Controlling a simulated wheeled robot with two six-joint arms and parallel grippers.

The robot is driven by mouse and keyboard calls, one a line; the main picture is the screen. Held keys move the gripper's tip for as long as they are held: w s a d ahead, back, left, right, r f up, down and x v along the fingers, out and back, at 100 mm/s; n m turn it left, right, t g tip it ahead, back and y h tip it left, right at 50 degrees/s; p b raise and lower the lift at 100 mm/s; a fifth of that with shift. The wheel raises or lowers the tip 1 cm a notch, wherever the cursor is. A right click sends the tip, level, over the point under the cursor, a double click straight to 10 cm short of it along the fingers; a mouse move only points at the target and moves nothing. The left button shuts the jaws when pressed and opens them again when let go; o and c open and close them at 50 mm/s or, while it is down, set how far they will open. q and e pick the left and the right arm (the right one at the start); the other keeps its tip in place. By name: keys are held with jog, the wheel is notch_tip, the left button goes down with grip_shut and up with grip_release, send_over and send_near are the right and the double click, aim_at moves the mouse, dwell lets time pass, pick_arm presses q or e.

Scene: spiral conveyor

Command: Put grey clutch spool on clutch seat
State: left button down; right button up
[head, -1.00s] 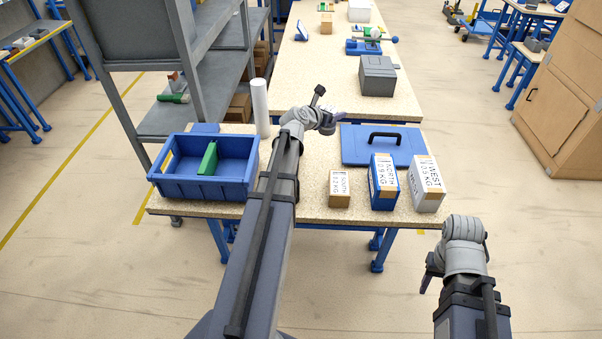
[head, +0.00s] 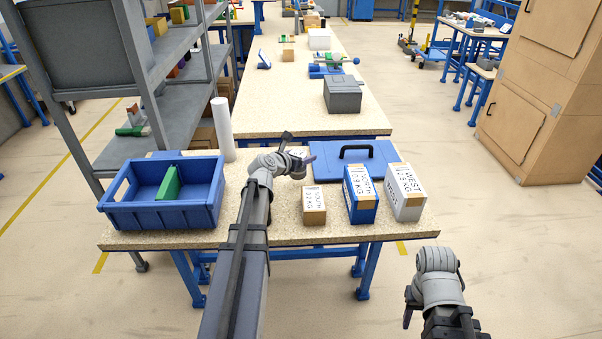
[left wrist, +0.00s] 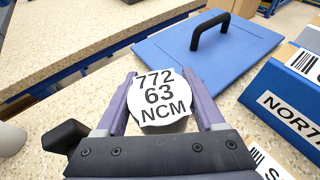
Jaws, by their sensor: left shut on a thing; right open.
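My left gripper (head: 303,158) is above the near table, left of the blue lidded case (head: 352,163). In the left wrist view its purple fingers (left wrist: 160,105) are shut on a short round spool (left wrist: 160,94). The spool's white round top reads "772 63 NCM"; its side looks grey. The spool is held off the table. My right gripper (head: 409,308) is open and empty, low at the right, beyond the near table's edge. I cannot make out a clutch seat for certain in either view.
The near table (head: 270,232) carries a blue bin (head: 160,216) with a green divider, a white cylinder (head: 222,130), and boxes marked South (head: 314,208), North (head: 360,197) and West (head: 404,195). A far table (head: 290,120) holds a grey box (head: 342,96) and a blue-green device (head: 328,67).

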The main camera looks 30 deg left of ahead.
pick_arm(q)
jog(key=shift+f+b, duration=1.8)
jog(key=shift+f, duration=0.25)
grip_release()
jog(key=shift+r, duration=0.15)
jog(key=shift+r, duration=0.25)
jog(key=p+v, duration=0.4)
jog(key=v, duration=0.8)
jog(key=shift+p, duration=0.3)
